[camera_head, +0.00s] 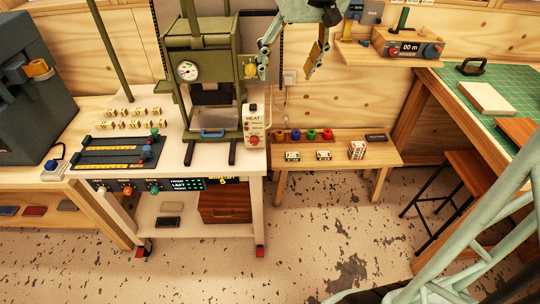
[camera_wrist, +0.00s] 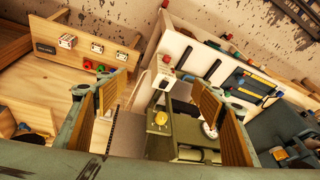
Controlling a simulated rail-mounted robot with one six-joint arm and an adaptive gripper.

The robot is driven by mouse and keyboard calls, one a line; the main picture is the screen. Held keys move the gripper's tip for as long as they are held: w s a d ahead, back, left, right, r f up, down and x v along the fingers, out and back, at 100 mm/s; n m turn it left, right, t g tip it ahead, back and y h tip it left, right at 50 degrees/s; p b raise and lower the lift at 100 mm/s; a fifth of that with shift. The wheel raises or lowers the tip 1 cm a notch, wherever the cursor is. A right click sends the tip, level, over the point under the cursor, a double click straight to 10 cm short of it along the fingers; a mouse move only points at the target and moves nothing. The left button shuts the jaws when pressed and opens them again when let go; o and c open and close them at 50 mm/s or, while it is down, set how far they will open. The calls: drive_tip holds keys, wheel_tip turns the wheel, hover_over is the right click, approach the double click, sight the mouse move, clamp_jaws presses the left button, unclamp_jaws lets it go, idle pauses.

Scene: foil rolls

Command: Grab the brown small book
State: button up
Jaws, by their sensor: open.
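My gripper (camera_head: 287,70) is open and empty, high in front of the plywood back wall, right of the green press. In the wrist view its two wood-toned finger pads stand wide apart with nothing between them. A flat reddish-brown book-like item (camera_head: 34,211) lies on the low shelf at the left, between a dark blue one (camera_head: 8,211) and a grey one (camera_head: 67,205). A larger orange-brown flat piece (camera_head: 518,130) lies on the green mat at the right. I cannot tell for sure which is the brown small book. My gripper is far from both.
The green press (camera_head: 200,60) stands on the white bench (camera_head: 205,160). A low wooden bench (camera_head: 345,140) holds coloured rolls and small boxes. A stool (camera_head: 470,170) stands at the right table. A brown wooden box (camera_head: 225,207) sits under the white bench. Floor between benches is open.

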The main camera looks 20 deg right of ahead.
drive_tip(key=w+d+f+m, duration=0.1)
drive_tip(key=w+d+f, duration=0.8)
drive_tip(key=w+f, duration=0.3)
drive_tip(key=w+d+f, duration=0.9)
drive_tip(key=w+f, duration=0.3)
drive_tip(key=d+f, duration=0.6)
drive_tip(key=f, duration=0.6)
drive_tip(key=w+d+f+m+h, duration=0.1)
drive_tip(key=d+f, duration=0.6)
drive_tip(key=f, duration=0.5)
drive_tip(key=d+f+m+h, duration=0.1)
drive_tip(key=d+f, duration=0.5)
drive_tip(key=f, duration=0.6)
drive_tip(key=shift+w+d+g+p, duration=0.25)
drive_tip(key=shift+w+g+p, duration=0.1)
drive_tip(key=shift+g+p, duration=0.05)
drive_tip(key=shift+f, duration=0.15)
hover_over(325, 157)
drive_tip(key=shift+w+f, duration=0.15)
drive_tip(key=shift+f, duration=3.9)
drive_tip(key=shift+f, duration=0.1)
